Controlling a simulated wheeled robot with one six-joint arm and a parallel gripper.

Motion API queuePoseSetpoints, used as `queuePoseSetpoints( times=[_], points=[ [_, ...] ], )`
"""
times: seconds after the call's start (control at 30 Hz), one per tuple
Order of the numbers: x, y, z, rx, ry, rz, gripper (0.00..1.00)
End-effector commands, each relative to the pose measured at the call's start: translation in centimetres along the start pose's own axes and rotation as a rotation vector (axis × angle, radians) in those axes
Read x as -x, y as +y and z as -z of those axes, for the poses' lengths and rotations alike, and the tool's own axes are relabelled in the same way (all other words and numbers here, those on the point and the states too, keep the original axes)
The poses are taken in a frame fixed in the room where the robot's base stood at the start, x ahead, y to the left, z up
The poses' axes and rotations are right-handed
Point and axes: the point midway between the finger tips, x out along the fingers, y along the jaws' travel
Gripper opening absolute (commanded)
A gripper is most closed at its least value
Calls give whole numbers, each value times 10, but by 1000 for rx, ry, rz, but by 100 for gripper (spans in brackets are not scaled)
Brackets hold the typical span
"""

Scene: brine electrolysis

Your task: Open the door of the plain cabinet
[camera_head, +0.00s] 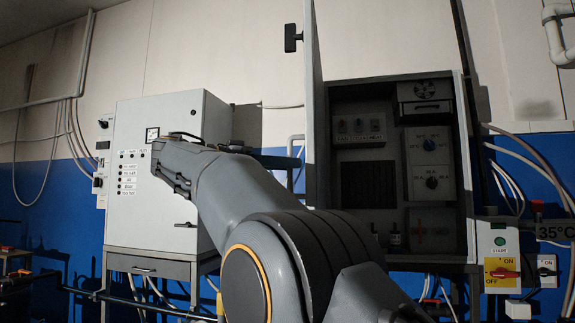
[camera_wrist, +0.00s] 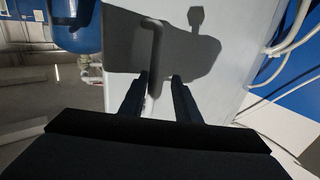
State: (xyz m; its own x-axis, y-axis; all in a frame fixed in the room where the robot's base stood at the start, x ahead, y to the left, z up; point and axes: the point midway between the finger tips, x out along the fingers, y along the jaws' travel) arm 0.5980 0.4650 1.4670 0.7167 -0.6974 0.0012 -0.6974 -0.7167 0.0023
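In the wrist view my gripper (camera_wrist: 159,78) has its two dark fingers apart. A grey bar handle (camera_wrist: 152,50) with a bent top stands on a pale, plain panel (camera_wrist: 225,75). The handle's lower part reaches down into the space between the fingers, closer to the left one, and a gap shows on its right. I cannot tell whether a finger touches it. A dark shadow falls across the panel. In the head view my arm hides the gripper, and I cannot tell which cabinet the panel belongs to.
In the head view a white cabinet (camera_head: 180,108) with a gauge and labels stands left, closed. An open cabinet (camera_head: 392,80) with its door (camera_head: 314,100) swung out stands right. Pipes and a switch box (camera_head: 500,240) line the right wall. A blue tank (camera_wrist: 78,30) shows in the wrist view.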

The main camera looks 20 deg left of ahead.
Motion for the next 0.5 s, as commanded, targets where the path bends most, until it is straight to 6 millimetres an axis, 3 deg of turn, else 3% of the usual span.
queuePoseSetpoints(
  times=[0.17, 0.5],
  points=[
    [9, -1, 0, 0, 0, 0, 29],
    [61, -1, 2, 1, 0, 1, 29]
  ],
)
